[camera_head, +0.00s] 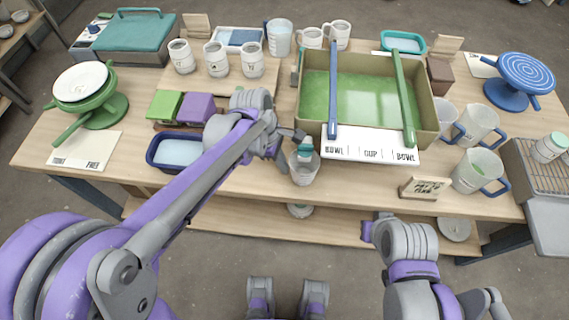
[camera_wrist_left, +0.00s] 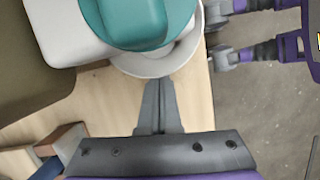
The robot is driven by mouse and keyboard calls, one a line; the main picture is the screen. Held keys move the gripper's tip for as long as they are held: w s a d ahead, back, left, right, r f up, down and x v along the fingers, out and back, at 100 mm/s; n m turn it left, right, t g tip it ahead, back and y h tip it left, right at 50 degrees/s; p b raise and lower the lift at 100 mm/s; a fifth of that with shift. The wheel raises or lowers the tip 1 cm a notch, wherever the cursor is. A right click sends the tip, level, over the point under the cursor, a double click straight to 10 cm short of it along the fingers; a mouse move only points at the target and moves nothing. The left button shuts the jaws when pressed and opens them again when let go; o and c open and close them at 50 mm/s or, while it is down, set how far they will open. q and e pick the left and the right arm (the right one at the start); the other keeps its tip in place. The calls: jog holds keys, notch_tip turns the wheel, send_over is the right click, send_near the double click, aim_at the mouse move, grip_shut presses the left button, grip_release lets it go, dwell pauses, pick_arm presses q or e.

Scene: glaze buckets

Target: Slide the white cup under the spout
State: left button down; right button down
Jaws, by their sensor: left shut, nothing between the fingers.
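The white cup (camera_head: 303,175) stands at the table's front edge, near the front left corner of the tub. A white-and-teal spout (camera_head: 305,150) is above it and hides part of its mouth. In the left wrist view, the teal part (camera_wrist_left: 130,20) covers much of the cup's rim (camera_wrist_left: 150,67). My left gripper (camera_head: 284,160) is just left of the cup. Its fingers (camera_wrist_left: 158,95) are closed together and empty, with the tips at or very near the cup's side; contact cannot be told. My right arm is at the lower right; its fingers cannot be made out.
The tub (camera_head: 425,95) of green glaze has two sticks across it, and a lettered strip (camera_head: 370,147) in front. A blue tray (camera_head: 180,151) and a purple block (camera_head: 196,108) lie left of my left gripper. Mugs (camera_head: 478,170) stand at right. The table's front edge is close to the cup.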

pick_arm(q)
jog(key=a, duration=0.3)
jog(key=shift+w+a, duration=0.2)
jog(key=shift+w, duration=0.1)
jog(key=p+v, duration=0.1)
jog(key=v, duration=0.9)
jog(key=shift+d, duration=0.15)
pick_arm(e)
jog(key=shift+a+r, duration=0.55)
pick_arm(q)
jog(key=shift+s, duration=0.1)
